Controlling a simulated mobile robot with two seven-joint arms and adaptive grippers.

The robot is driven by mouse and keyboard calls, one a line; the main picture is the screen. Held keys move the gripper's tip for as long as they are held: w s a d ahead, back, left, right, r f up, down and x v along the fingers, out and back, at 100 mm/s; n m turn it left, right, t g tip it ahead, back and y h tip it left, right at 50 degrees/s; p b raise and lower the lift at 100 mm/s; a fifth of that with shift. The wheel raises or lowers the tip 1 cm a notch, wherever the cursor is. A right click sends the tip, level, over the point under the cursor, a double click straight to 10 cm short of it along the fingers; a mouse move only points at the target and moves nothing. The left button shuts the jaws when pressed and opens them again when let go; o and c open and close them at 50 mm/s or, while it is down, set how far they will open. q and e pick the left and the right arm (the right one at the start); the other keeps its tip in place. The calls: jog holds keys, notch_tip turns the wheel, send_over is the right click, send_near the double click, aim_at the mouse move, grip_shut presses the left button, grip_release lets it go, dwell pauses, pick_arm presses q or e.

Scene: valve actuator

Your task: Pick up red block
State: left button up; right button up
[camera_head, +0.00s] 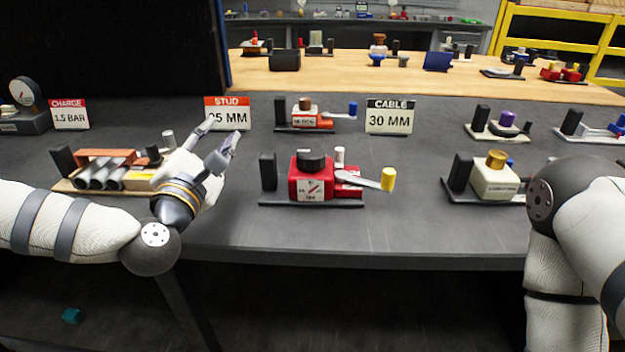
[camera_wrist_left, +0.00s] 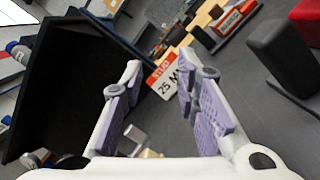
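A red block-shaped unit (camera_head: 308,187) with a black round cap and a white dial label stands on a dark base plate near the table's front middle. A grey lever with a yellow knob (camera_head: 388,179) sticks out at its right. Part of a red block (camera_wrist_left: 306,22) shows at the upper right of the left wrist view, beside a black upright post (camera_wrist_left: 281,55). My left gripper (camera_head: 222,134) is left of the red unit and above the table, pointing toward the sign "STUD 25 MM". Its purple-padded fingers (camera_wrist_left: 160,62) are apart with nothing between them. My right gripper is out of view.
The STUD sign (camera_head: 228,114) and the CABLE sign (camera_head: 390,117) stand behind. A smaller orange-red unit (camera_head: 306,119) sits between them. A unit with grey cylinders (camera_head: 110,175) is at left, partly behind my left arm. A cream unit (camera_head: 492,180) is at right.

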aim_at(267, 168)
pick_arm(q)
jog(key=s+d+f+n, duration=0.1)
jog(key=s+n, duration=0.1)
jog(key=s+d+f+n+g+y, duration=0.1)
jog(key=s+f+n, duration=0.1)
jog(key=n, duration=0.1)
jog(key=s+d+f+n, duration=0.1)
jog(key=s+n, duration=0.1)
jog(key=shift+s+d+f+n+g+y, duration=0.2)
jog(key=shift+d+f+n+g+y, duration=0.1)
jog(key=shift+y, duration=0.1)
jog(key=s+d+n, duration=0.1)
jog(key=s+d+f+n, duration=0.1)
jog(key=d, duration=0.1)
jog(key=s+d+n, duration=0.1)
jog(key=s, duration=0.1)
jog(key=shift+d+f, duration=0.3)
jog(key=shift+d, duration=0.1)
jog(key=shift+n, duration=0.3)
jog(key=w, duration=1.1)
jog(key=shift+w+r, duration=0.3)
jog(key=shift+r, duration=0.15)
grip_shut()
